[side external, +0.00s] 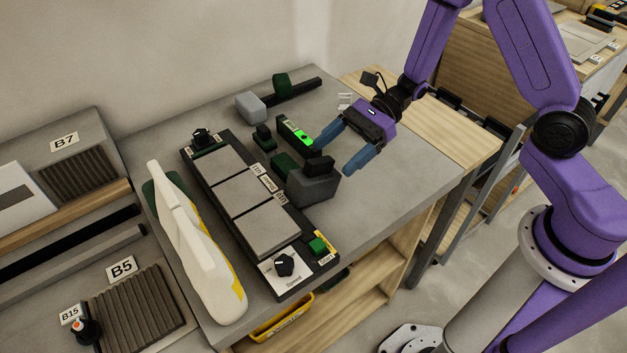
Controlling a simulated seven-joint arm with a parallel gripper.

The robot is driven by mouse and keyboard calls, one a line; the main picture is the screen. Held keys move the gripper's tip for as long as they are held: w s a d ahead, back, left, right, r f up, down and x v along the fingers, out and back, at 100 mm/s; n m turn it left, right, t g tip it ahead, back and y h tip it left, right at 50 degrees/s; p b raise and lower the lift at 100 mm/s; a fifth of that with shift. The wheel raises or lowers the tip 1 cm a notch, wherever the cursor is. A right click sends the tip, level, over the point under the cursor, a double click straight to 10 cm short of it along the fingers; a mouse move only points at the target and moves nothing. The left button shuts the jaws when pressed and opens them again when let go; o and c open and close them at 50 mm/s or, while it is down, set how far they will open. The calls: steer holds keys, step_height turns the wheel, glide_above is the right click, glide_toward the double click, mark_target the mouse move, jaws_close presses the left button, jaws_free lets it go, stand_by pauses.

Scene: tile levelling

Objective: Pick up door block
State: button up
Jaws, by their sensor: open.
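No part carries a readable "door block" label. The likeliest one is a grey block with a black piece on top (311,188), on the table just right of the tile row. My gripper (334,158) is open, with its blue fingers spread apart, pointing down and left. It appears just behind and above that block, near the black piece. I cannot tell from this view whether a finger touches it. Nothing shows between the fingers. A dark green piece (287,165) sits against the block's left side. Three grey tiles (242,190) lie in a black frame to the left.
A black bar with a green light (299,137) stands close to the left finger. A white and yellow tool (195,245) lies at the left. The table's right side (415,170) is clear.

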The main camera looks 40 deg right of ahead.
mark_target(307, 174)
steer(key=shift+x, duration=3.3)
steer(key=shift+w+r, duration=0.1)
steer(key=shift+w, duration=0.1)
steer(key=shift+c, duration=0.3)
jaws_close()
steer(key=shift+r, duration=0.15)
